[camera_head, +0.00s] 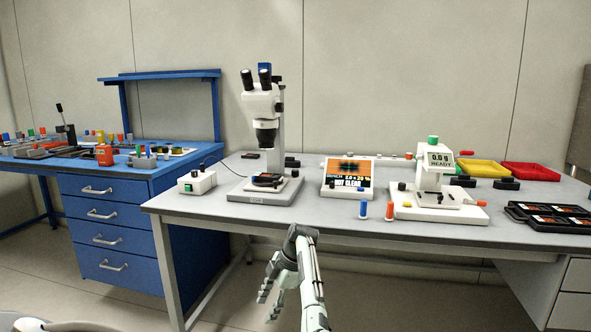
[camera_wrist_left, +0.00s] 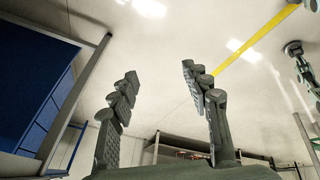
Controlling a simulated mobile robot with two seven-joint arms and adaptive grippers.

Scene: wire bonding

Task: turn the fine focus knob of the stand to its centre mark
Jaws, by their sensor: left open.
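The microscope (camera_head: 262,105) stands upright on its grey base (camera_head: 240,192), its column (camera_head: 279,135) behind the head. Dark knobs (camera_head: 292,162) show at the right of the column; which is the fine focus knob, and where its centre mark lies, is too small to tell. My left gripper (camera_head: 267,307) is open and empty in front of the table, below its top and apart from the microscope. Its two spread fingers also fill the middle of the left wrist view (camera_wrist_left: 160,76). A grey-green arm part (camera_wrist_left: 300,65), probably my right one, is cut off at that view's right edge.
A screen (camera_head: 347,178) right of the microscope shows a blurred orange picture and seems to read "NOT CLEAR". A small white box (camera_head: 197,183) stands left. A white instrument (camera_head: 433,170), blue and orange pegs (camera_head: 363,209) and dark trays (camera_head: 550,215) occupy the right.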

